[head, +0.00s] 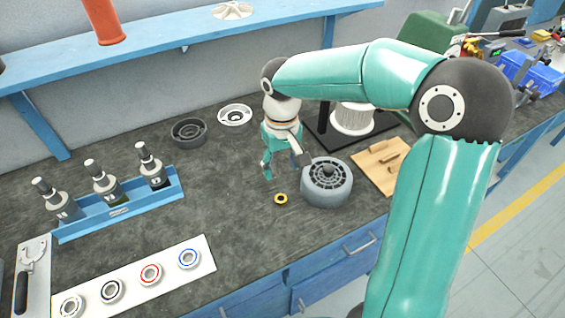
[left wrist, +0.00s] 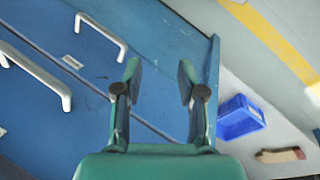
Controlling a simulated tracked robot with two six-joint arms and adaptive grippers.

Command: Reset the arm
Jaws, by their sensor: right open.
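My right arm, teal with dark joints, reaches in from the right in the head view. Its gripper (head: 281,166) points down above the dark worktop (head: 225,205), open, with nothing seen between its fingers. My left gripper (left wrist: 159,78) shows only in the left wrist view. Its two fingers are apart and empty, in front of blue drawer fronts (left wrist: 100,65) with pale handles.
A blue rack (head: 120,208) with upright tools and a white strip (head: 130,283) with several bearing rings are at the left. A wooden board (head: 385,166) and a white spool (head: 352,118) are at the right. A blue bin (left wrist: 240,117) shows in the left wrist view.

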